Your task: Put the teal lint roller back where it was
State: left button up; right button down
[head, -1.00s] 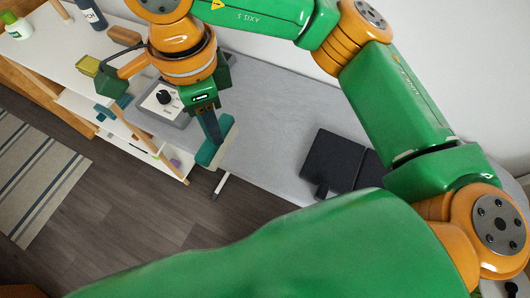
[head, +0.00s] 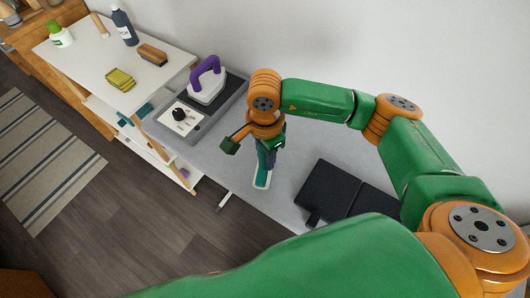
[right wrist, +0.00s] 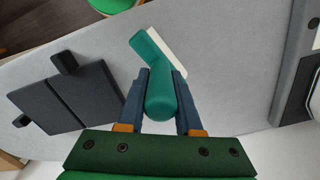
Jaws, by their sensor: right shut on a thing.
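My right gripper (head: 268,157) is shut on the handle of the teal lint roller (head: 262,180). In the head view the roller hangs below the gripper, over the grey ironing board (head: 225,150); I cannot tell its exact height. In the right wrist view, the fingers of the right gripper (right wrist: 161,75) close on both sides of the teal handle (right wrist: 160,103). The roller's angled neck and white head point away from the fingers. My left gripper is not in view.
An iron with a purple handle (head: 207,75) and a white dial panel (head: 181,118) sit on a grey tray at the board's left. A dark folded pad (head: 330,188) lies to the right. The white shelf (head: 88,60) holds a brush (head: 152,54), bottles and yellow-green cloth (head: 121,79).

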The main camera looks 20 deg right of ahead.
jog(key=shift+f, duration=0.35)
jog(key=shift+a+f, duration=0.1)
jog(key=shift+f, duration=0.4)
jog(key=c, duration=0.6)
grip_release()
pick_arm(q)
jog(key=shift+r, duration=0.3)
pick_arm(e)
jog(key=shift+r, duration=0.1)
